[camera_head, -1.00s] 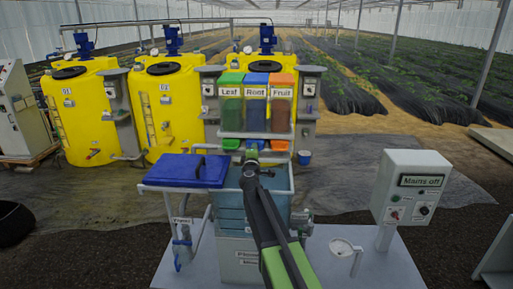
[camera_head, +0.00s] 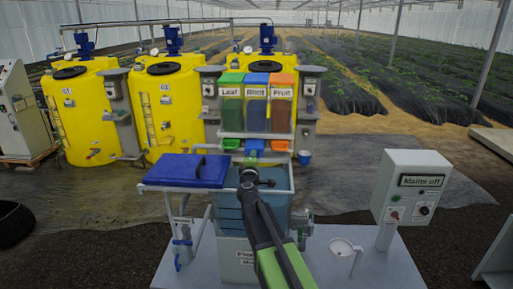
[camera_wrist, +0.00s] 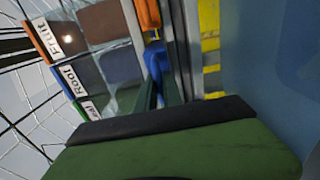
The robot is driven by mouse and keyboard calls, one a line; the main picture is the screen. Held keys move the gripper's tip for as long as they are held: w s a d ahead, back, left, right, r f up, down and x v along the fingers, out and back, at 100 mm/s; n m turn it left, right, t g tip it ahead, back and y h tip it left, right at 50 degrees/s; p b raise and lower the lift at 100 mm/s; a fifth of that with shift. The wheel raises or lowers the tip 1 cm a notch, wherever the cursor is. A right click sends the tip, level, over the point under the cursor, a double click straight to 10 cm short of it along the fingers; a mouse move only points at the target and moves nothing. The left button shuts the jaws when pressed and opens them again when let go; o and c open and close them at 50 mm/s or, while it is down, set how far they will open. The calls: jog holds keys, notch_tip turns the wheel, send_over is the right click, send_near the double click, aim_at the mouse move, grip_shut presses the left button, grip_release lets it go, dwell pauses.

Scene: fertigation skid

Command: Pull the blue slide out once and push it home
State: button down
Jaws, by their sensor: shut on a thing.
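Three dosing hoppers labelled Leaf, Root and Fruit stand behind the tank, with a coloured slide under each. The blue slide (camera_head: 254,145) is under the middle, Root hopper (camera_head: 255,105). My gripper (camera_head: 250,163) is in front of the blue slide, over the tank. The gripped end is partly hidden.
The open blue-grey tank (camera_head: 228,208) lies under my gripper, with a blue lid (camera_head: 187,171) to its left. The green slide (camera_head: 231,144) and orange slide (camera_head: 304,157) flank the blue one. A Mains off box (camera_head: 413,188) stands at right.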

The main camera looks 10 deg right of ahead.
jog(key=shift+w, duration=0.15)
jog(key=shift+x, duration=3.15)
jog(key=c, duration=1.9)
grip_release()
jog(key=shift+w+d, duration=0.1)
jog(key=shift+w, duration=0.05)
jog(key=o, duration=0.6)
jog(key=shift+v, duration=3.55)
